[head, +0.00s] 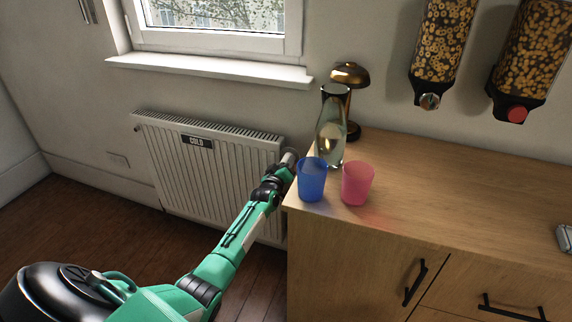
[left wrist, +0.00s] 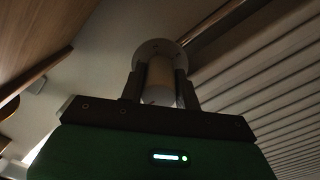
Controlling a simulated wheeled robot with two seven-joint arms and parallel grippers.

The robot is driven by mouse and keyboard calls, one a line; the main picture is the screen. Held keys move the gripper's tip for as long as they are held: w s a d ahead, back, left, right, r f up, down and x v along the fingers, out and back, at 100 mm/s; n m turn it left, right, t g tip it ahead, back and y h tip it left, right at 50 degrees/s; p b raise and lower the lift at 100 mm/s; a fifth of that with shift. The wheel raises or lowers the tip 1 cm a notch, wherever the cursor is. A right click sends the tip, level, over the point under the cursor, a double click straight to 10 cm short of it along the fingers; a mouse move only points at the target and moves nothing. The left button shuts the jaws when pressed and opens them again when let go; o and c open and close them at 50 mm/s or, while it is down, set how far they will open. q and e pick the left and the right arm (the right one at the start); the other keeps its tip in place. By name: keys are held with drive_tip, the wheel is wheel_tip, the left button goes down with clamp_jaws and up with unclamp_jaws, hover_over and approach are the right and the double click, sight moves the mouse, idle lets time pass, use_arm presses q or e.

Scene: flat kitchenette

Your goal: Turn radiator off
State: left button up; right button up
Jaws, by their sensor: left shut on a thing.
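The white radiator (head: 212,178) stands under the window, with a dark label reading "COLD" on its upper front. Its ribbed front also shows at the right of the left wrist view (left wrist: 275,95). The pale, round radiator knob (head: 289,157) is at the radiator's upper right end, beside the cabinet. My left gripper (head: 277,176) reaches it from below. In the left wrist view, the two dark fingers (left wrist: 160,88) are shut on the cylindrical knob (left wrist: 161,78), one on each side. My right gripper is not in view.
A wooden cabinet (head: 350,255) stands close to the right of my left gripper. Near its left edge are a blue cup (head: 312,180), a pink cup (head: 357,184), a glass carafe (head: 331,130) and a brass lamp (head: 350,75). Floor left of my arm is clear.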

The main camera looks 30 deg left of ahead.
use_arm(q)
drive_tip(key=shift+f, duration=0.1)
drive_tip(key=o, duration=1)
drive_tip(key=shift+c, duration=0.2)
drive_tip(key=shift+s+d, duration=0.2)
drive_tip(key=shift+s, duration=0.3)
drive_tip(key=p+v, duration=0.2)
drive_tip(key=v, duration=1)
drive_tip(key=shift+s, duration=0.4)
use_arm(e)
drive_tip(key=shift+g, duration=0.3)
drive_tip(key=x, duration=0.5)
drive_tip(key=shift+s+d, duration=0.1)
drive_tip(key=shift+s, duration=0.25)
